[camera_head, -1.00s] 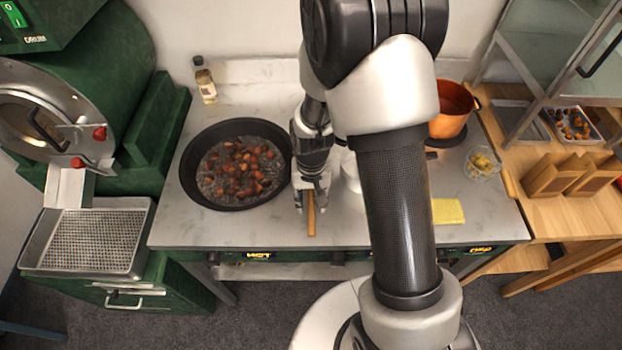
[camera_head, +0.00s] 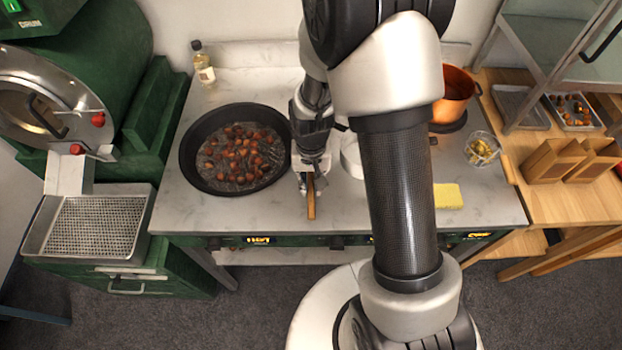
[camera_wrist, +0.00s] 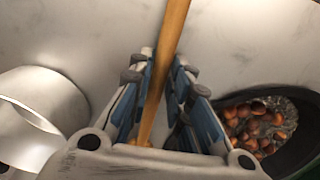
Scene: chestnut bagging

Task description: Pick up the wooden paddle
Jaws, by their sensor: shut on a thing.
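The wooden paddle (camera_head: 311,203) shows in the head view as a short tan handle end below my gripper (camera_head: 308,188), to the right of the black pan. In the wrist view the paddle's handle (camera_wrist: 169,55) runs from the top edge down between the blue-padded fingers of my gripper (camera_wrist: 160,80). My gripper is shut on the handle. The rest of the paddle is hidden by the gripper and arm. I cannot tell whether the paddle touches the counter.
A black pan (camera_head: 187,165) of chestnuts stands left of my gripper. A copper pot (camera_head: 452,100), a glass bowl (camera_head: 482,149) and a yellow sponge (camera_head: 447,196) are to the right. The counter front (camera_head: 270,215) is clear.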

